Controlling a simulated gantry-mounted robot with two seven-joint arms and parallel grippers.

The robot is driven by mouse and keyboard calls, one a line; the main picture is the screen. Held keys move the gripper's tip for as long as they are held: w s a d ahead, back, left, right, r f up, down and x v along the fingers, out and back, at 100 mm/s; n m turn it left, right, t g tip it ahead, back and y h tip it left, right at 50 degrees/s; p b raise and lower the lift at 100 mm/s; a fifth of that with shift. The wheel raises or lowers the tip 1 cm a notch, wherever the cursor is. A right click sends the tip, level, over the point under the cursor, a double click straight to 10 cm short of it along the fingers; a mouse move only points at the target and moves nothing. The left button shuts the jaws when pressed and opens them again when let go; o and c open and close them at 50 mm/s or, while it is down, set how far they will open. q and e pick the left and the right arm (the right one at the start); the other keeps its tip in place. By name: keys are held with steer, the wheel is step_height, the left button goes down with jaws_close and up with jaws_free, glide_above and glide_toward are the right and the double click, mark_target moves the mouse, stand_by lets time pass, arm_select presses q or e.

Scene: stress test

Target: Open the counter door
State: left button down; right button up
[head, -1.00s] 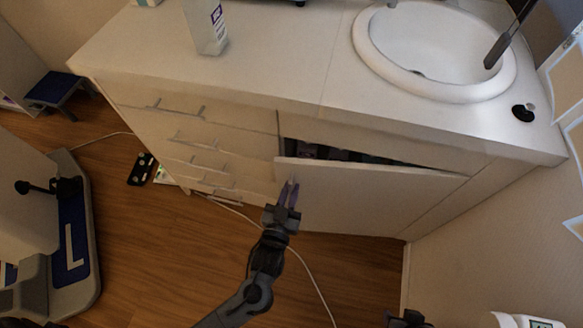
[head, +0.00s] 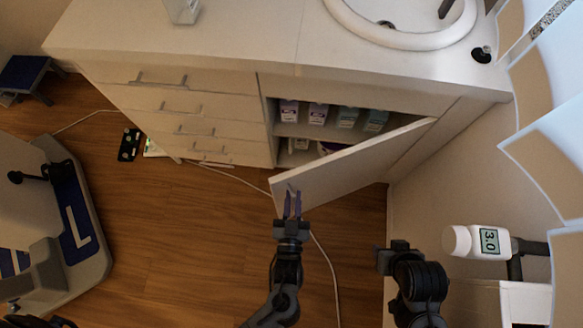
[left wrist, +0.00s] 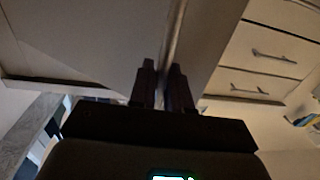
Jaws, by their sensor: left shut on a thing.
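The counter door (head: 345,165) is a pale panel hinged at its right side. It stands partly open, swung out from the white counter (head: 185,60). My left gripper (head: 292,203) is at the door's free left edge, shut on it. In the left wrist view the left fingers (left wrist: 163,88) sit on either side of the door's edge (left wrist: 172,45). Part of the grip is too dark to see clearly. My right gripper (head: 392,250) is to the right, apart from the door, and its jaws are not clear.
Shelves inside hold several small boxes (head: 318,113). Drawers with handles (head: 157,82) are left of the opening. A white cable (head: 325,265) crosses the wooden floor. A white bottle-like device (head: 480,241) is at the right. Open floor lies left of my left arm.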

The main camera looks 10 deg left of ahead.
arm_select(q)
steer(key=c, duration=1.3)
jaws_free()
steer(key=shift+s, duration=0.45)
steer(key=s+d+p, duration=0.1)
steer(key=s+p, duration=0.2)
steer(key=s, duration=0.6)
steer(key=shift+s+d, duration=0.3)
steer(key=shift+s, duration=0.1)
